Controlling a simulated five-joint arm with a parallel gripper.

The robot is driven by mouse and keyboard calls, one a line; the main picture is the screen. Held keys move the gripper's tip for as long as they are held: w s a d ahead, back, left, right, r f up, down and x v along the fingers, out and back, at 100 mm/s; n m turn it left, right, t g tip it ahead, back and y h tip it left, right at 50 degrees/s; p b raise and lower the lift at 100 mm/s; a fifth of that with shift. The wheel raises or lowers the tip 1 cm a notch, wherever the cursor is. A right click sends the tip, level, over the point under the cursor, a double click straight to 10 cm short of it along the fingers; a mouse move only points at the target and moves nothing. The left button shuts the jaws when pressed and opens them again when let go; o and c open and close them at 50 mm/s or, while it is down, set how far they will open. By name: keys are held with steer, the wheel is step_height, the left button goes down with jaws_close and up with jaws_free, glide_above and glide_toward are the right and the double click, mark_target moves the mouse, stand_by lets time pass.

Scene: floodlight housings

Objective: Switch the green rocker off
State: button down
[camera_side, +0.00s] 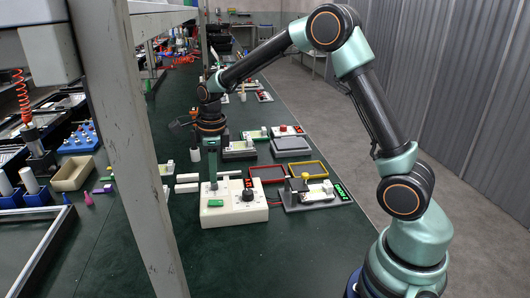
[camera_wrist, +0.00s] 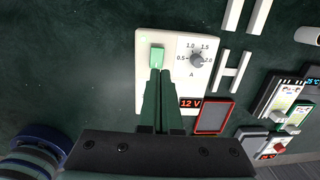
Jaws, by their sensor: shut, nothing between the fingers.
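The green rocker (camera_side: 215,203) sits on the front left of a white box (camera_side: 234,213) on the green bench. In the wrist view the rocker (camera_wrist: 157,55) is at the upper left of the box face (camera_wrist: 178,88). My gripper (camera_side: 213,186) points down over the box, just behind the rocker in the side view. In the wrist view my gripper (camera_wrist: 160,72) is shut and empty, its green fingertips at the rocker's lower edge. I cannot tell whether they touch it. The rocker's tilt is too small to read.
A dark dial (camera_wrist: 197,59) and a lit 12 V display (camera_wrist: 190,103) are on the same box. A red-rimmed tray (camera_side: 268,174), a yellow-rimmed tray (camera_side: 306,171) and a grey-based board (camera_side: 318,196) stand to its right. The bench in front is clear.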

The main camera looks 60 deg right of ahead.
mark_target(214, 202)
steer(key=f, duration=0.6)
steer(key=shift+w+a+f, duration=0.25)
steer(key=shift+a+f, duration=0.05)
steer(key=shift+f, duration=0.2)
steer(key=shift+s+d+r, duration=0.1)
steer(key=shift+s+d, duration=0.45)
steer(key=shift+r, duration=0.1)
step_height(214, 202, up, 14)
steer(key=s+d, duration=0.1)
stand_by(0.6)
steer(key=shift+d, duration=0.1)
